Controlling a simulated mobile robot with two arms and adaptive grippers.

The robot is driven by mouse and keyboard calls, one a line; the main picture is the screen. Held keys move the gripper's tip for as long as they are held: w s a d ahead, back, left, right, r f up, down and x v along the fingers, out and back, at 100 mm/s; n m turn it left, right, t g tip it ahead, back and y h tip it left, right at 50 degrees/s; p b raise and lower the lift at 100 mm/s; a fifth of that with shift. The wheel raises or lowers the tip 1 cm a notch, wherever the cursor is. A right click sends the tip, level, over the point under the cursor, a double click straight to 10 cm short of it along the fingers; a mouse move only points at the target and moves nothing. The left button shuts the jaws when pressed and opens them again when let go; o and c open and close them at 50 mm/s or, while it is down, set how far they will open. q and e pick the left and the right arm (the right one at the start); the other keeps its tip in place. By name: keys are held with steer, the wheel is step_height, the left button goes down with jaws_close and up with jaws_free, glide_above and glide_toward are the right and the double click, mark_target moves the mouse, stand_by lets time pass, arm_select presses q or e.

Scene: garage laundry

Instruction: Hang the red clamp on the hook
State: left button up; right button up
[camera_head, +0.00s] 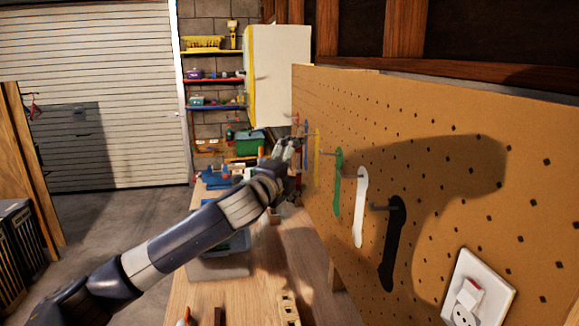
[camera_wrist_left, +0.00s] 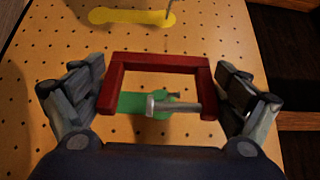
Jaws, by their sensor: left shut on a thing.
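My left gripper (camera_head: 290,150) is beside the pegboard in the head view. In the left wrist view its fingers (camera_wrist_left: 160,95) are shut on the red clamp (camera_wrist_left: 158,60), a squared U-shaped frame with one finger at each side. A metal hook (camera_wrist_left: 178,107) juts from the pegboard over a green painted shape (camera_wrist_left: 130,102). The hook shows inside the clamp's frame opening in the picture; I cannot tell whether the clamp touches it. The clamp is not clear in the head view. My right gripper is not in view.
The pegboard (camera_head: 450,160) runs along the right with several hooks over yellow, green (camera_head: 338,185), white (camera_head: 361,208) and black (camera_head: 394,245) shapes. A wooden workbench (camera_head: 255,285) lies below, with a green toolbox (camera_head: 248,142) at its far end. A white socket (camera_head: 480,290) is near right.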

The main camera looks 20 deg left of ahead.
arm_select(q)
steer(key=shift+w+d, duration=0.4)
steer(key=shift+d, duration=0.05)
steer(key=w+d+f+b, duration=0.1)
steer(key=w+d, duration=0.2)
steer(key=d, duration=0.2)
steer(key=shift+w+d+f+b, duration=0.2)
steer(key=shift+w+f+b, duration=0.05)
steer(key=shift+b, duration=0.15)
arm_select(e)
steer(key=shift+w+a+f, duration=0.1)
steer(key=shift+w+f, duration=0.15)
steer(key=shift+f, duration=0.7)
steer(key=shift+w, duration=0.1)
arm_select(q)
steer(key=o, duration=1.1)
steer(key=shift+f, duration=0.15)
